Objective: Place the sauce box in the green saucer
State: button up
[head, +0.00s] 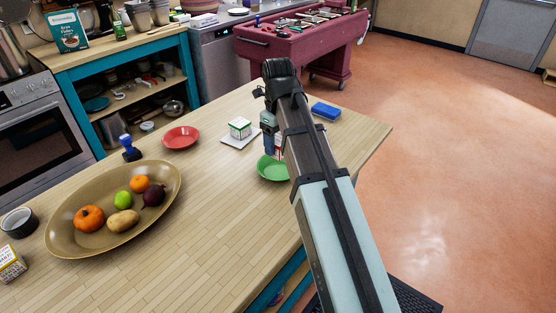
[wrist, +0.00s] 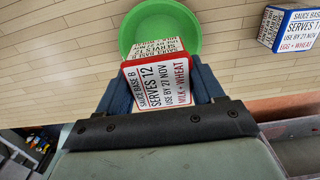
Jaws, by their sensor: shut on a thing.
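The sauce box with red edges (wrist: 160,88) is in the wrist view, its white label reading "Sauce Base B, Serves 12, Milk + Wheat". My gripper (wrist: 163,92) is shut on it, one dark finger on each side. In the head view my gripper (head: 270,148) points down at the green saucer (head: 270,172), and only a sliver of the box shows beside the fingers. The saucer also shows in the wrist view (wrist: 190,22), behind the box. The box is over or at the saucer; I cannot tell whether they touch.
A blue-edged sauce box (head: 326,110) lies to the right; it also shows in the wrist view (wrist: 290,28). A green-edged box (head: 240,128) sits on a white tile (head: 230,142). A red saucer (head: 181,138) and a fruit platter (head: 70,236) are to the left.

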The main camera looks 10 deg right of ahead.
aim_at(278, 138)
jog(key=shift+f, duration=3.5)
jog(key=shift+f, duration=0.15)
jog(key=o, duration=1.2)
jog(key=shift+c, duration=0.2)
notch_tip(278, 138, up, 12)
jog(key=shift+r, duration=0.2)
